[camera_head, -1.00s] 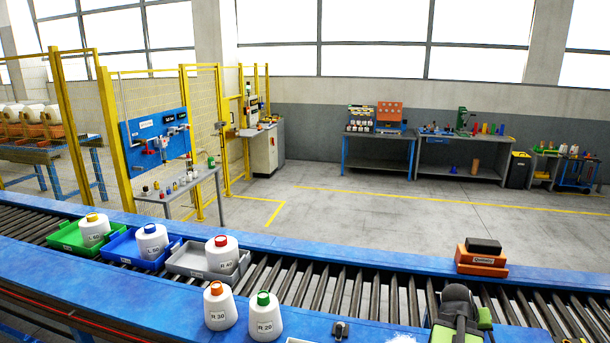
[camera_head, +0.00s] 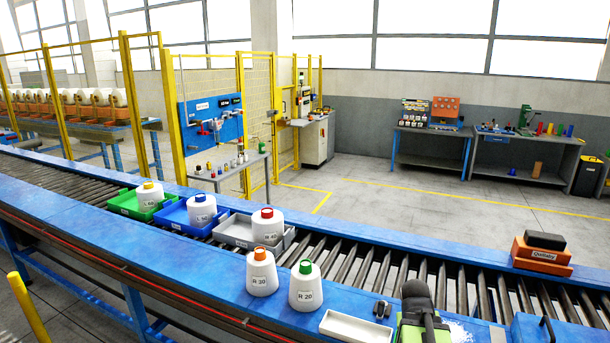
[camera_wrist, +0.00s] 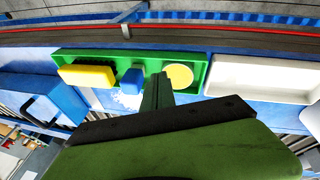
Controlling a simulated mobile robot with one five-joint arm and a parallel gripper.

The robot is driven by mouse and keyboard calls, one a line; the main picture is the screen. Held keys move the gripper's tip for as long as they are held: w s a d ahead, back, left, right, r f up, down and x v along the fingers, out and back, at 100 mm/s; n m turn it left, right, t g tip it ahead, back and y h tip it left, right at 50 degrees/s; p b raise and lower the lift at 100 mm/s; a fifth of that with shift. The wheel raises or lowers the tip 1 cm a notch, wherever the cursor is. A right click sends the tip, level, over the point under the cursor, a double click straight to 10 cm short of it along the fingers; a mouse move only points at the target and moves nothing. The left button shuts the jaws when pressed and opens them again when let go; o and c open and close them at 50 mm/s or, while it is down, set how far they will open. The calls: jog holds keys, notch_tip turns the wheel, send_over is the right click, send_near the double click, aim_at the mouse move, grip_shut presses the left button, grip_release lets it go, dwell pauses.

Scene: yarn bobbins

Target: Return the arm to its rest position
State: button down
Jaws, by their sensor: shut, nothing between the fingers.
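My gripper (camera_wrist: 157,90) shows in the wrist view with its narrow dark fingers together and nothing between them. It hangs over or just in front of a green tray (camera_wrist: 62,56) that holds a yellow block (camera_wrist: 87,76), a small blue piece (camera_wrist: 132,81) and a yellow disc (camera_wrist: 179,76). I cannot tell whether the fingers touch the tray. In the head view my dark arm (camera_head: 416,292) stands at the bottom right, over the near blue edge of the conveyor, and hides much of that tray. The fingertips are not clear there.
White bobbins R 30 (camera_head: 262,274) and R 20 (camera_head: 306,287) stand on the blue ledge, left of a white tray (camera_head: 352,328). Green (camera_head: 128,208), blue (camera_head: 177,220) and grey (camera_head: 236,236) bins with bobbins sit on the rollers. An orange box (camera_head: 541,257) stands on the far rail.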

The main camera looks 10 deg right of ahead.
jog(key=a+f+n+y+b, duration=0.1)
jog(key=a+f+b, duration=0.2)
jog(key=a, duration=0.7)
jog(key=w+a+f+n+g+y+b, duration=0.1)
jog(key=a+f, duration=0.4)
jog(key=a, duration=0.5)
jog(key=a+f+n+y+b, duration=0.1)
jog(key=a+f+b, duration=0.4)
jog(key=a, duration=0.5)
jog(key=shift+w+a+n+g+y, duration=0.3)
jog(key=shift+w+a+n, duration=0.1)
jog(key=shift+n, duration=0.5)
jog(key=shift+d+f, duration=0.1)
jog(key=shift+d, duration=0.1)
